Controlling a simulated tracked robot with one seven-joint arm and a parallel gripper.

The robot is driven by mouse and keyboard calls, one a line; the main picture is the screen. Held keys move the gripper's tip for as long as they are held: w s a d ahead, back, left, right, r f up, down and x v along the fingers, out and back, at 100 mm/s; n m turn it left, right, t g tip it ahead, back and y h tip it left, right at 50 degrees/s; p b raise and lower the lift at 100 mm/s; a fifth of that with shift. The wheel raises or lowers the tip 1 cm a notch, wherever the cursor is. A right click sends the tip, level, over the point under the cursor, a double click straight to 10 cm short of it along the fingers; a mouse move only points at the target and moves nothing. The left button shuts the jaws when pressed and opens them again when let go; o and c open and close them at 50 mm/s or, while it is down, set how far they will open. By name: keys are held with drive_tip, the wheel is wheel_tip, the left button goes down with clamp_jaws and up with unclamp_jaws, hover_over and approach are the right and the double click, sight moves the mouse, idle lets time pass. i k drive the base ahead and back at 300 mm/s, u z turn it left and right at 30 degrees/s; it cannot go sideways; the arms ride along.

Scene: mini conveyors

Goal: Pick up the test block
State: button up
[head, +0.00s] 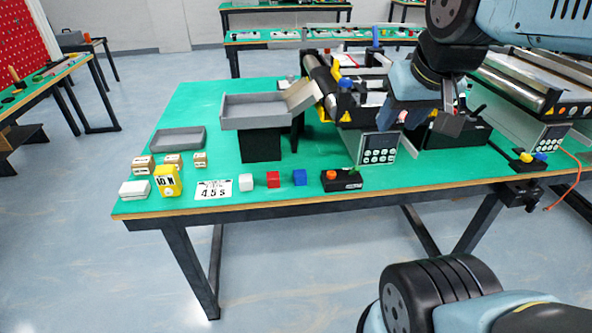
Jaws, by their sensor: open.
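None bears a readable label, so I cannot tell which is the test block. A yellow block marked "10 N" (167,181) stands farther left, beside a card reading "4.5 s" (213,189). My gripper (420,121) is open above the table at the upper right, in front of the conveyors. It is up and to the right of the blocks and apart from them. I see nothing between its fingers.
A grey tray (178,139), several small boxes (143,165) and a white box (134,190) are on the left. A raised grey tray (251,118) stands behind the blocks. A black button box (342,180) is right of the blue block. A keypad panel (379,149) fronts the conveyor.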

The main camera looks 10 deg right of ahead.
sight(273, 178)
drive_tip(key=z, duration=1.35)
drive_tip(key=k, duration=1.4)
drive_tip(key=u, duration=0.8)
drive_tip(key=i, duration=0.5)
